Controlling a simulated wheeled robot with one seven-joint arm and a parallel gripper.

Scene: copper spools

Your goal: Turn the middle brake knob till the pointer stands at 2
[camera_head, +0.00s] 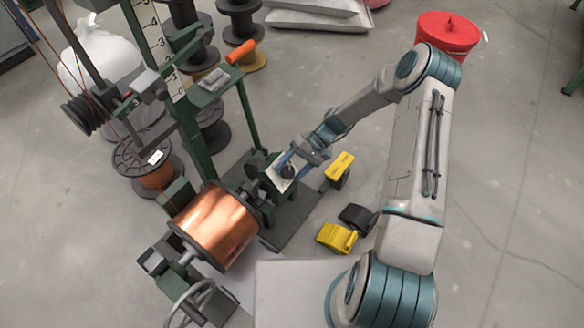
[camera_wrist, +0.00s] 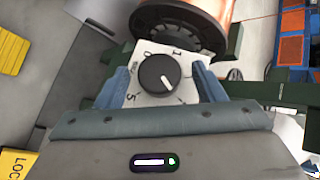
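The black round brake knob (camera_wrist: 158,73) sits on a white dial plate (camera_wrist: 150,97) in the wrist view. Its white pointer slants to the lower right. The 0 and 1 show above the knob and the 5 at lower left; the figure on the pointer's side cannot be read. My gripper (camera_wrist: 161,84) is open, one blue finger on each side of the knob, with visible gaps. In the head view my gripper (camera_head: 298,165) is at the small plate (camera_head: 281,182) on the green machine. I see no other knob clearly.
A copper-wound spool (camera_head: 215,226) sits on the machine next to the dial. Yellow blocks (camera_head: 337,238) and a black one (camera_head: 357,217) lie on the floor.

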